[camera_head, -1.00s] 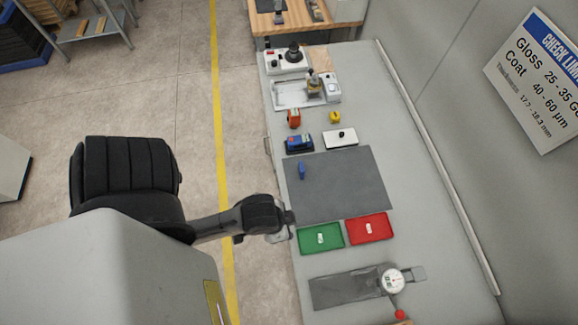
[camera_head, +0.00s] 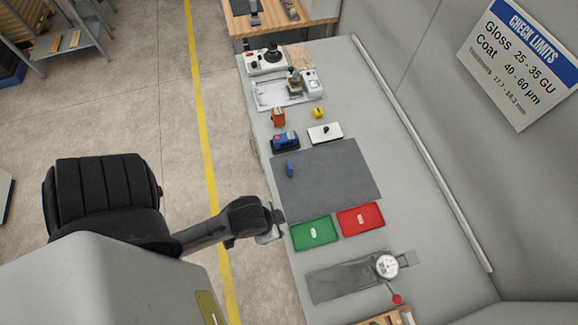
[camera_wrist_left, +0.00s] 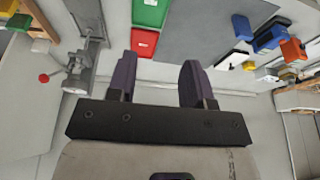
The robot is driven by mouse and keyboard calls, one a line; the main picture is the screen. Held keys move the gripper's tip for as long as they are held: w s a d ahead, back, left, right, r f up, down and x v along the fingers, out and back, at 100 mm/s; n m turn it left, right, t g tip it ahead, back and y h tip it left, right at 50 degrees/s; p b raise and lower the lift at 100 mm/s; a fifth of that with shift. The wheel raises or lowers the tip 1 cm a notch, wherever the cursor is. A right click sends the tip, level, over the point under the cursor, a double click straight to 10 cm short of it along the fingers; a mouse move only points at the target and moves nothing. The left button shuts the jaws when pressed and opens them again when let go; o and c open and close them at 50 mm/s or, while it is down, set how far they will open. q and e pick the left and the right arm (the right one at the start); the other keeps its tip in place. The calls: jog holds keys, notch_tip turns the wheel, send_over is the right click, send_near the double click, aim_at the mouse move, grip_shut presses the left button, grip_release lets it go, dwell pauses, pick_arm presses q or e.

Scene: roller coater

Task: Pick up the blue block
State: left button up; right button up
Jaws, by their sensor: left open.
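The small blue block (camera_head: 289,168) lies on the left part of the dark grey mat (camera_head: 335,185) on the bench. It also shows in the left wrist view (camera_wrist_left: 241,27), beyond and to the right of the fingers. My left gripper (camera_head: 274,226) is at the bench's left edge, beside the green tray and nearer the camera than the block. In the wrist view my left gripper (camera_wrist_left: 160,72) has its two fingers wide apart with nothing between them. It is clear of the block. My right gripper is in neither view.
A green tray (camera_head: 299,241) and a red tray (camera_head: 351,231) sit just below the mat. A dial gauge (camera_head: 386,265) on a grey plate lies nearer. A blue device (camera_head: 285,142), a white plate (camera_head: 325,132) and orange and yellow items stand behind the mat. Most of the mat is bare.

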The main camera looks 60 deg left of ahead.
pick_arm(q)
jog(key=shift+o, duration=0.2)
jog(key=o, duration=0.6)
jog(key=shift+a, duration=0.15)
jog(key=shift+o, duration=0.2)
